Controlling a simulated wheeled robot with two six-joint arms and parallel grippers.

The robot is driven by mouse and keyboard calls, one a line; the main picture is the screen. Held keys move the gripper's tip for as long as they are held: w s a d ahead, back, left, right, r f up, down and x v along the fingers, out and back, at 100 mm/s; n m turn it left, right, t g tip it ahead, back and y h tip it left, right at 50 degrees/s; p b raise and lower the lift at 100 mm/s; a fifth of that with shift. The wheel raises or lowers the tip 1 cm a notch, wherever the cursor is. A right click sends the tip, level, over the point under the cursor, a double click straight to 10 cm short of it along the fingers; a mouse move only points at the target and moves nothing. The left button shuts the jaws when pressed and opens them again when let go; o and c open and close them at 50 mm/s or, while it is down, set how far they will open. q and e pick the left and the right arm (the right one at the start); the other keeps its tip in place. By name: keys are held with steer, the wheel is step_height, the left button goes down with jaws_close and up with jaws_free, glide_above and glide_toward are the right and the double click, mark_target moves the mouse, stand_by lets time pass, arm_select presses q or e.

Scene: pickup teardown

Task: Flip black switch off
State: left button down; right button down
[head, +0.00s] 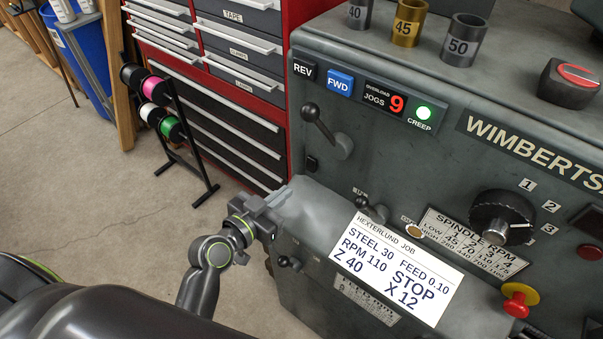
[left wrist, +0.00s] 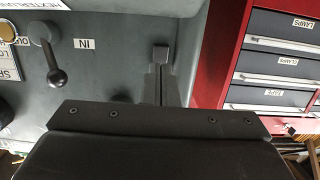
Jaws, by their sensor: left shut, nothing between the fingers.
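A small black switch (head: 312,163) sits on the left part of the grey machine's front panel, below the upper ball lever. I cannot tell its position. My left gripper (head: 284,193) is shut and empty, at the panel's left edge, a little below and left of the switch. In the left wrist view the shut fingers (left wrist: 160,70) point toward the panel. A dark spot (left wrist: 122,98) beside them, partly hidden by the gripper body, may be the switch. I see no clear contact between fingers and switch. My right gripper is not in view.
Ball levers (head: 322,128) and a grey rounded housing (head: 325,215) stick out near the gripper. A job card (head: 395,265), a selector knob (head: 502,217) and a red stop button (head: 517,302) lie to the right. A red tool cabinet (head: 240,100) stands close behind on the left.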

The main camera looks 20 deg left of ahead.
mark_target(311, 164)
arm_select(q)
steer(key=p+x, duration=0.2)
steer(key=x, duration=0.5)
steer(key=shift+w+d, duration=0.1)
steer(key=shift+w, duration=0.1)
steer(key=shift+f, duration=0.15)
steer(key=b, duration=0.3)
steer(key=shift+w+d+f+t, duration=0.1)
steer(key=shift+w+f+t, duration=0.15)
steer(key=shift+f+t, duration=0.1)
steer(key=shift+r, duration=0.4)
steer(key=shift+f, duration=0.1)
